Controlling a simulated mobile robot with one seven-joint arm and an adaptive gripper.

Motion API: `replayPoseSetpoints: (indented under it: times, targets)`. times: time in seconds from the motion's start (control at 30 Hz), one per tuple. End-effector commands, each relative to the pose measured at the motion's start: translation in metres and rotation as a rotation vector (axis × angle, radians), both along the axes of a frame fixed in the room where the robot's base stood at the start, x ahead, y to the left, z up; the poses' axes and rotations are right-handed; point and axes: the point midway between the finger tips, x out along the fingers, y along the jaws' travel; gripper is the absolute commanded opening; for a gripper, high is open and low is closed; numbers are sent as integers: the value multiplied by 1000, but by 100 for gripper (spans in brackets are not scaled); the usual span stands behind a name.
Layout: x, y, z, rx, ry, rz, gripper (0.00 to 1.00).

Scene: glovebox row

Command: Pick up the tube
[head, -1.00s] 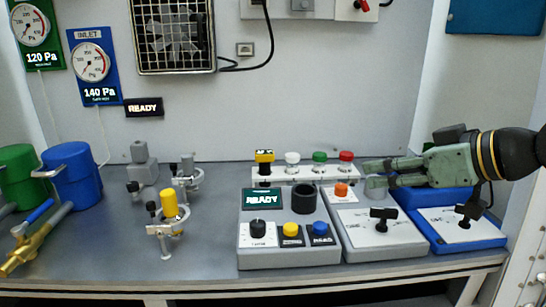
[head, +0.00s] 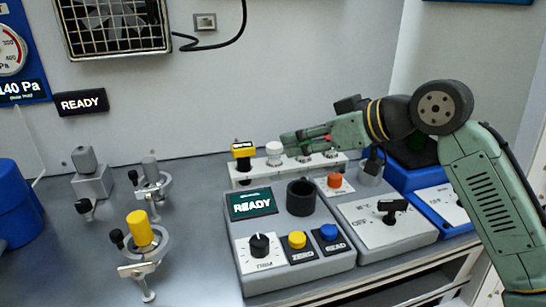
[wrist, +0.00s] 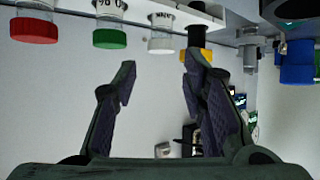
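In the head view a white rack (head: 242,180) holds a row of capped tubes. A yellow-topped black piece (head: 243,151) is at its left end, and a white-capped tube (head: 274,148) stands beside it. My gripper (head: 288,143) is just right of the white cap and hides most of the green-capped and red-capped tubes. In the inverted wrist view, the red cap (wrist: 34,30), green cap (wrist: 110,39), white cap (wrist: 161,45) and yellow top (wrist: 200,53) show. My gripper (wrist: 161,70) is open and empty; the white cap appears beyond the gap between its fingers.
A grey console (head: 280,222) with knobs, buttons and a black round well (head: 301,198) stands before the rack. A grey box (head: 405,240) and a blue box (head: 458,228) are to its right.

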Motion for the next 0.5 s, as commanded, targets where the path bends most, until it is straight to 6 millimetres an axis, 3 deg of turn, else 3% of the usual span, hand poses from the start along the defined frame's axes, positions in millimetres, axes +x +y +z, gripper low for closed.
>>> replayPoseSetpoints:
  times: [0.5]
  targets:
    - [29,39,-28,-2,0,0,38]
